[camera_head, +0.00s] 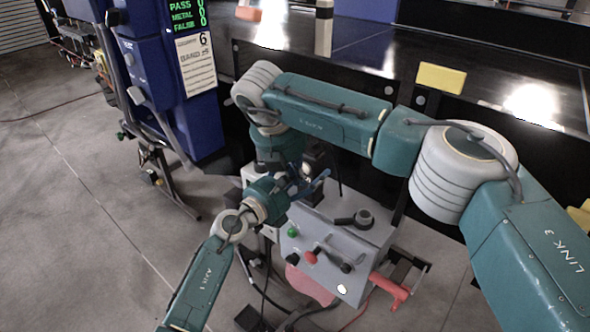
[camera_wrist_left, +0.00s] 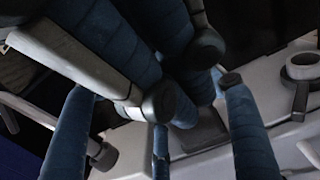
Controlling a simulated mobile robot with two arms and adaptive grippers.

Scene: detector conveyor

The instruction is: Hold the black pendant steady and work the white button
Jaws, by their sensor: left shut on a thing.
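The two grippers meet above a grey control box (camera_head: 335,235). My left gripper (camera_head: 308,188), with blue fingers, is shut on a small dark thing, which I take to be the black pendant (camera_head: 316,155); the fingers cover much of it. My right gripper (camera_head: 302,168) comes down from above and is right beside the left one, partly hidden by it and by its own arm. Blue fingers crowd the left wrist view (camera_wrist_left: 250,130), and the pendant cannot be made out there. A white button (camera_head: 342,289) shows on the box front; I see none clearly on the pendant.
The box also carries a green button (camera_head: 292,232), a red knob (camera_head: 310,257) and a dark ring-shaped part (camera_head: 363,217). A red handle (camera_head: 390,290) sticks out at its right. A blue cabinet (camera_head: 185,110) stands at left, the black conveyor (camera_head: 430,50) behind.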

